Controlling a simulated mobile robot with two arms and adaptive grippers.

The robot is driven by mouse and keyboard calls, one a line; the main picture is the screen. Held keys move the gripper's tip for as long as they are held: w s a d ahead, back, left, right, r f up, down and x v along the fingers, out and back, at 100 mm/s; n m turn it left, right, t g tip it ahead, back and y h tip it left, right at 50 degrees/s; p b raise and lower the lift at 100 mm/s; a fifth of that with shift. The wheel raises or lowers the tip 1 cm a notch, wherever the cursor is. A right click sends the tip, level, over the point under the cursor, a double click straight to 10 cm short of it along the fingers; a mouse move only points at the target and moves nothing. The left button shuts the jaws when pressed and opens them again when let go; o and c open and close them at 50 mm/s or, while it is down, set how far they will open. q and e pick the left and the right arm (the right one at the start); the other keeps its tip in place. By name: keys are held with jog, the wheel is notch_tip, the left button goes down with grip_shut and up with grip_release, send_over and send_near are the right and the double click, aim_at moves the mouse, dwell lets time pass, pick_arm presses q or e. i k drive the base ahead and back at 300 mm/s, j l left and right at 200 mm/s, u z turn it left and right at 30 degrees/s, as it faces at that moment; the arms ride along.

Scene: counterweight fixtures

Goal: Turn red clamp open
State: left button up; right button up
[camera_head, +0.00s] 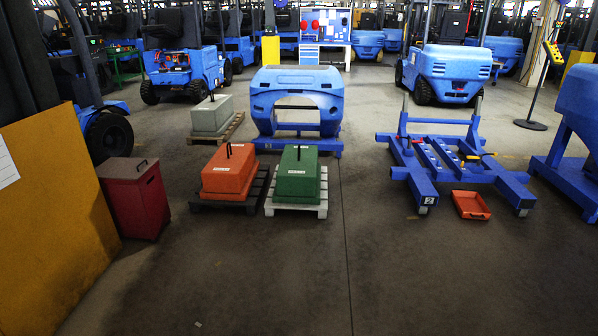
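Another small reddish part (416,141) sits further left on the fixture. They are too small to tell whether either is open or closed. Neither of my grippers is in view.
An orange tray (470,205) lies before the fixture. Orange (228,175), green (298,178) and grey (211,117) counterweights sit on pallets at centre left. A red bin (135,200) and yellow panel (60,215) stand left. The floor in front is clear.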

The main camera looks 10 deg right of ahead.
aim_at(410, 141)
jog(key=i+l+z, duration=0.25)
jog(key=i, duration=0.15)
jog(key=i+l+z, duration=0.1)
jog(key=i+z, duration=0.15)
jog(key=i+l+z, duration=0.1)
jog(key=i, duration=0.9)
jog(key=i+l+z, duration=0.1)
jog(key=i, duration=0.95)
jog(key=i+z, duration=0.2)
jog(key=i, duration=0.45)
jog(key=i+z, duration=0.15)
jog(key=i, duration=0.55)
jog(key=i+j+z, duration=0.2)
jog(key=i, duration=0.45)
jog(key=i+u, duration=0.2)
jog(key=i, duration=0.4)
jog(key=i+u, duration=0.2)
jog(key=i, duration=0.45)
jog(key=i+l+u, duration=0.2)
jog(key=i, duration=0.4)
